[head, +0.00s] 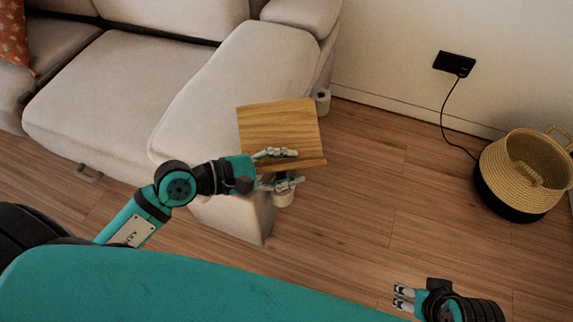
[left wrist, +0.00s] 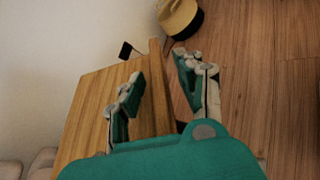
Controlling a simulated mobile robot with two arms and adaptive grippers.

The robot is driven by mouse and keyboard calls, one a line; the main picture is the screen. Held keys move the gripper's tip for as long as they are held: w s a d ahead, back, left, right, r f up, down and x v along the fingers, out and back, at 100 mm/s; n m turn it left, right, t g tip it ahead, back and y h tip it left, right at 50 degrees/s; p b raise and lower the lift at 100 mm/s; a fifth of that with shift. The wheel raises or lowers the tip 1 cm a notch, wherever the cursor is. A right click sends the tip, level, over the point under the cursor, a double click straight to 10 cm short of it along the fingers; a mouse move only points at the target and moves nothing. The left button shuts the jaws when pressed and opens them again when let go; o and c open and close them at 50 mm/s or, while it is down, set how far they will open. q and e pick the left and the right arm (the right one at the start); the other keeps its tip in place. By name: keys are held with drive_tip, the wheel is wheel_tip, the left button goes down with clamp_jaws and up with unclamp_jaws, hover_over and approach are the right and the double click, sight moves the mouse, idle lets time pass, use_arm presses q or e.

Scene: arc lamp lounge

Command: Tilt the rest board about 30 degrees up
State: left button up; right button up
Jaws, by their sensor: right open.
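The rest board (head: 278,130) is a flat wooden board with a raised lip along its near edge, beside the sofa arm. It also shows in the left wrist view (left wrist: 88,115). My left gripper (head: 284,168) is at the near edge of the board. In the left wrist view my left gripper (left wrist: 158,78) is open, with one finger over the board and the other outside the lip. Gaps show between the fingers and the lip. Part of the edge is hidden by the fingers in the head view. My right gripper (head: 404,297) is open and empty, low at the right, far from the board.
The beige sofa (head: 105,85) fills the left, and its arm (head: 240,85) runs up to the board. A woven basket (head: 525,170) stands at the right by the wall. A black wall box (head: 454,63) has a cord hanging down. The wooden floor (head: 400,180) between is clear.

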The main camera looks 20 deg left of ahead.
use_arm(q)
drive_tip(key=v, duration=1.2)
idle(0.6)
